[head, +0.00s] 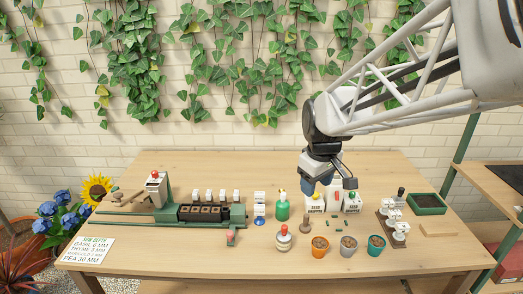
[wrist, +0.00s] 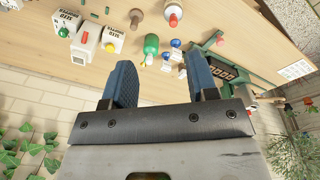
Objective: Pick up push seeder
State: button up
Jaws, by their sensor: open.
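The push seeder is not labelled, and I cannot tell for certain which tool it is. A likely one is the upright pale tool with a red top (head: 283,239) at the table's front middle; a red-topped pale tool also shows in the wrist view (wrist: 173,14). A green bottle-shaped tool with a yellow top (head: 282,207) stands behind it, also visible in the wrist view (wrist: 151,46). My gripper (head: 330,187) is open and empty, above the back middle of the table near the seed boxes. Its blue fingers (wrist: 160,72) are spread apart in the wrist view.
White seed boxes (head: 314,204) stand under my gripper. Several pots, including an orange pot (head: 320,250), line the front. A green planting machine (head: 200,213) fills the left. A stand with white parts (head: 398,227) and a green tray (head: 428,203) are at right. A seed-depth card (head: 88,249) lies front left.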

jog(key=w+a+f+n, duration=0.2)
jog(key=w+a+f, duration=0.15)
jog(key=w, duration=0.35)
jog(key=w+a+f+n, duration=0.2)
jog(key=w+f+n, duration=0.15)
jog(key=w, duration=0.45)
jog(key=n+g, duration=0.2)
jog(key=n, duration=0.3)
send_over(260, 201)
jog(key=f, duration=1.3)
jog(key=shift+w+d+f, duration=0.1)
jog(key=shift+w+f, duration=0.2)
jog(key=shift+w, duration=0.1)
jog(key=shift+w+a+f, duration=0.2)
jog(key=shift+w+f, duration=0.1)
jog(key=shift+f, duration=0.1)
jog(key=shift+f, duration=1.3)
jog(key=shift+s+f, duration=0.15)
jog(key=shift+f, duration=2.45)
